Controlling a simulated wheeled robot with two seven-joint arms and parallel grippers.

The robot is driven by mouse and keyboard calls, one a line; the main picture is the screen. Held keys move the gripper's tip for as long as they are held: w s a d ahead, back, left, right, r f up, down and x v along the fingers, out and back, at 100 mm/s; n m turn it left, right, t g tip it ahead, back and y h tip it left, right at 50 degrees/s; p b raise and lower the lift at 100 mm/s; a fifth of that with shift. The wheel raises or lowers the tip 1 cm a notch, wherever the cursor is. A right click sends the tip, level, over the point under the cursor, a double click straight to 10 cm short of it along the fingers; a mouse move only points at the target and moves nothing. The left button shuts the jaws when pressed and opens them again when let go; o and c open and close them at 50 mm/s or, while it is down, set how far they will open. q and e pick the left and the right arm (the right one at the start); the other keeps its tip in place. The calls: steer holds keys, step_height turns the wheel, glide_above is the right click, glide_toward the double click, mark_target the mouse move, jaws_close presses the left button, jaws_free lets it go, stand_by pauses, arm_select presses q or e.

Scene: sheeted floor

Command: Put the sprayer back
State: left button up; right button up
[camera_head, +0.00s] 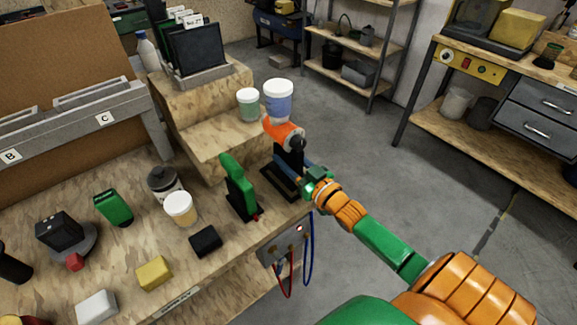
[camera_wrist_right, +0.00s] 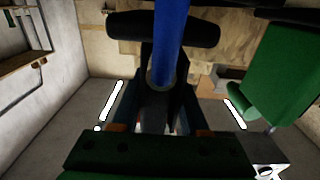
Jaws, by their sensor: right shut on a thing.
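The sprayer (camera_head: 282,130) has an orange body, a dark grip and a blue cup with a white lid on top. In the head view it is upright, directly above a black stand (camera_head: 272,184) near the right edge of the bench. I cannot tell whether it rests in the stand. My right gripper (camera_head: 303,181) reaches in from the right at the sprayer's lower grip and is shut on it. The wrist view shows dark parts and a blue shaft (camera_wrist_right: 171,45) between the fingers. My left gripper is not in view.
A green tool (camera_head: 236,185) on its own black stand is close on the left. A green-and-white cup (camera_head: 248,104) stands on the wooden step (camera_head: 215,140) behind. Pots and blocks lie on the bench's left part. The floor (camera_head: 400,170) at right is clear.

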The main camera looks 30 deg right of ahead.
steer(key=shift+f, duration=0.8)
steer(key=shift+f, duration=0.15)
steer(key=o, duration=0.8)
steer(key=shift+s, duration=0.1)
steer(key=shift+a, duration=0.1)
